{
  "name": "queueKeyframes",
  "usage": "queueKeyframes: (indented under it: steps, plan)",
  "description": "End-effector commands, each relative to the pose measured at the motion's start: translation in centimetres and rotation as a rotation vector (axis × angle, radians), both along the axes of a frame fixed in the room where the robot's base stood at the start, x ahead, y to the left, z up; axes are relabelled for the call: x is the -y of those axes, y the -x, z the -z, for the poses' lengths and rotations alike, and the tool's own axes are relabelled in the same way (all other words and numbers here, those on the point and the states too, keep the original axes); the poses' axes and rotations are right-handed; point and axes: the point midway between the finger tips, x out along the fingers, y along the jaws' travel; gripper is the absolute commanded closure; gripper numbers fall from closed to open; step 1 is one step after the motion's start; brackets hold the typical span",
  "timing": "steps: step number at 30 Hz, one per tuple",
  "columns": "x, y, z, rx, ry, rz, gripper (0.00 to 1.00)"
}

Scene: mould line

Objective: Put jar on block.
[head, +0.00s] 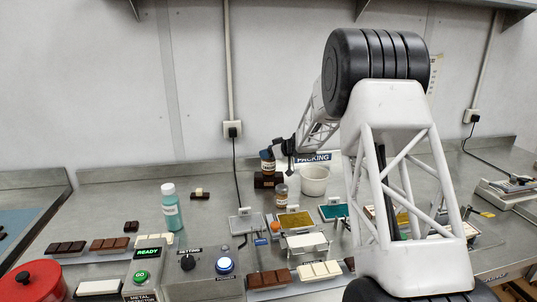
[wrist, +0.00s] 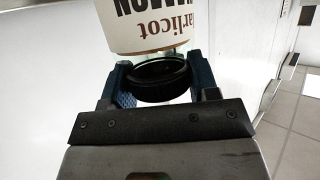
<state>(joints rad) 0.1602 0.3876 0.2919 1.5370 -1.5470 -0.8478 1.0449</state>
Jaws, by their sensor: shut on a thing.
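My gripper (head: 268,155) is at the back of the bench, by the wall. In the wrist view its blue fingers (wrist: 163,82) are shut on the jar, at its black lid. The jar (head: 267,167) is small and brownish with a pale label; the wrist view shows the label's large dark letters on the jar (wrist: 150,28). The jar looks upright. A dark brown block (head: 268,181) is directly below the jar in the head view. Whether the jar's base touches the block is too small to tell.
A white cup (head: 314,180) is close on the right, before the PACKING sign (head: 313,158). A teal bottle (head: 171,208) stands left. Trays and control boxes fill the front.

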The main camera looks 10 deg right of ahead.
Motion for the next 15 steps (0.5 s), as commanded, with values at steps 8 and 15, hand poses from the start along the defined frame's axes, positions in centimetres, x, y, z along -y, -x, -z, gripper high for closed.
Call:
queueKeyframes:
  steps: [8, 15]
  plan:
    - [0.00, 0.00, 0.39, 0.001, 0.001, 0.000, 0.81]
    - [0.00, 0.00, 0.73, 0.001, 0.001, 0.000, 0.81]
